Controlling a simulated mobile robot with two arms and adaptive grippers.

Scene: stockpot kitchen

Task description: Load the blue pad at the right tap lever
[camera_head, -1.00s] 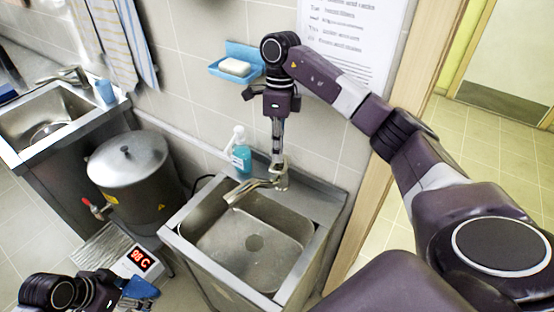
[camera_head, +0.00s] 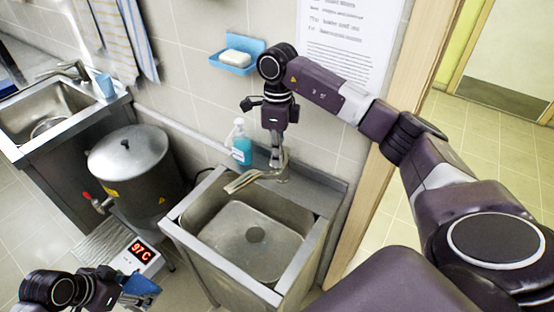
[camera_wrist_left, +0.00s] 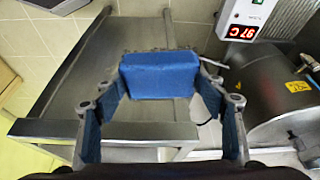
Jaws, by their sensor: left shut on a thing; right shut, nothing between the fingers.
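The blue pad (camera_wrist_left: 160,75) is held between the fingers of my left gripper (camera_wrist_left: 160,84) in the left wrist view. In the head view the pad (camera_head: 141,288) shows at the bottom left, beside my left gripper (camera_head: 122,284). The right tap (camera_head: 262,178) stands at the back of the right sink (camera_head: 250,235). My right gripper (camera_head: 276,155) points down over the tap's base, shut, with its tips at or just above the tap's top. The lever is largely hidden there, and I cannot tell whether the fingers touch it.
A soap bottle (camera_head: 241,145) stands left of the right tap. A steel boiler (camera_head: 135,165) with a red-handled tap stands between the sinks, and a display (camera_head: 142,250) reading 97 C is near my left gripper. A soap dish (camera_head: 237,58) hangs on the wall.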

